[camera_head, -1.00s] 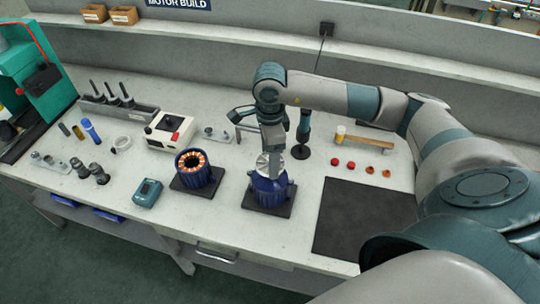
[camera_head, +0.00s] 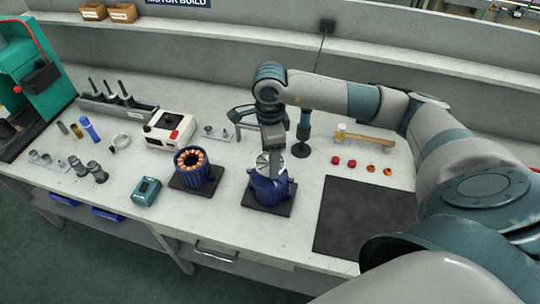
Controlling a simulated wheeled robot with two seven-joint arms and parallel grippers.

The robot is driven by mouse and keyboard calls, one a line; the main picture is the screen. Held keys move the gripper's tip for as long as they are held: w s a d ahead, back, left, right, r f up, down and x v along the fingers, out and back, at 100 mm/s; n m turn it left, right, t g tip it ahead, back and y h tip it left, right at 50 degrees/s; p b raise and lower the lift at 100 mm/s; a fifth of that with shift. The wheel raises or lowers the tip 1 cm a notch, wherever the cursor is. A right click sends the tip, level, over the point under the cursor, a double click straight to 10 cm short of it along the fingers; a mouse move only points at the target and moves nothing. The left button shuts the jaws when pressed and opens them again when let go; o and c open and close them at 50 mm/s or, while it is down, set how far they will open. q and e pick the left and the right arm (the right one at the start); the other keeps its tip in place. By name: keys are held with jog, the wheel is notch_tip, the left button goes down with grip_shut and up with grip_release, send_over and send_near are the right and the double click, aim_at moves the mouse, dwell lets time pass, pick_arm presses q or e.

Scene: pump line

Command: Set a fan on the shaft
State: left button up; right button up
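A blue motor housing (camera_head: 270,188) stands upright on a dark square base on the bench. A pale silver fan (camera_head: 263,163) is at its top, partly hidden by my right gripper (camera_head: 274,165). My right arm reaches in from the right and the gripper points down over this motor. Its fingers are at the fan, but they are too small and overlapped to show whether they grip it. The shaft is hidden under the fan and gripper. I cannot tell whether the fan is fully seated. My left gripper is not in view.
A second blue housing with copper windings (camera_head: 193,168) stands just left. A teal meter (camera_head: 146,191), a white box instrument (camera_head: 170,130) and a dark upright tool (camera_head: 302,135) are nearby. A black mat (camera_head: 365,218) lies clear at right, below red and orange caps.

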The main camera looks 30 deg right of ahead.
jog(key=shift+f, duration=0.15)
jog(key=o, duration=0.9)
jog(key=shift+o, duration=1.1)
notch_tip(320, 180, up, 8)
jog(key=p, duration=0.3)
